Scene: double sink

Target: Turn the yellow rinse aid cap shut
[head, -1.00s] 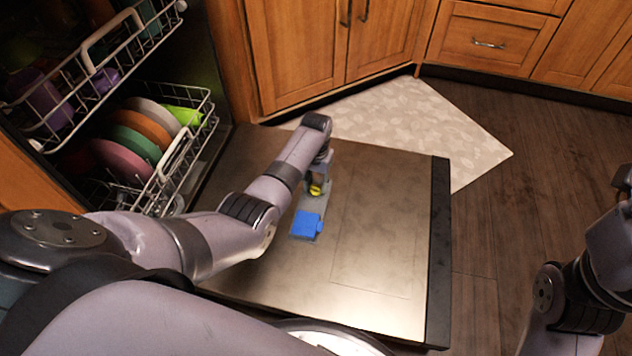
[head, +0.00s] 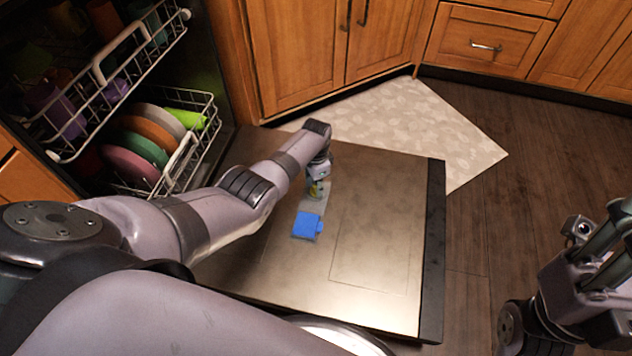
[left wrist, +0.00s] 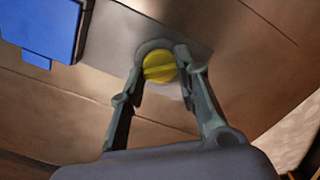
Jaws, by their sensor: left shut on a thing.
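The yellow rinse aid cap (left wrist: 159,67) is a round knob with a raised bar across it. It sits on a grey dispenser plate (left wrist: 190,25) in the lowered dishwasher door (head: 375,230). My left gripper (left wrist: 162,68) points down at the door and its two fingers are closed on opposite sides of the cap. In the head view the left gripper (head: 316,190) hides most of the cap. A blue flap (head: 307,225) lies on the dispenser, nearer to me; it also shows in the left wrist view (left wrist: 42,27). My right gripper (head: 585,228) is off the door at the right, its fingers unclear.
The lower dish rack (head: 190,155) with several plates and the upper rack (head: 120,95) stand inside the dishwasher at left. Wooden cabinets (head: 300,50) are behind. A pale mat (head: 410,120) lies beyond the door. Floor to the right is clear.

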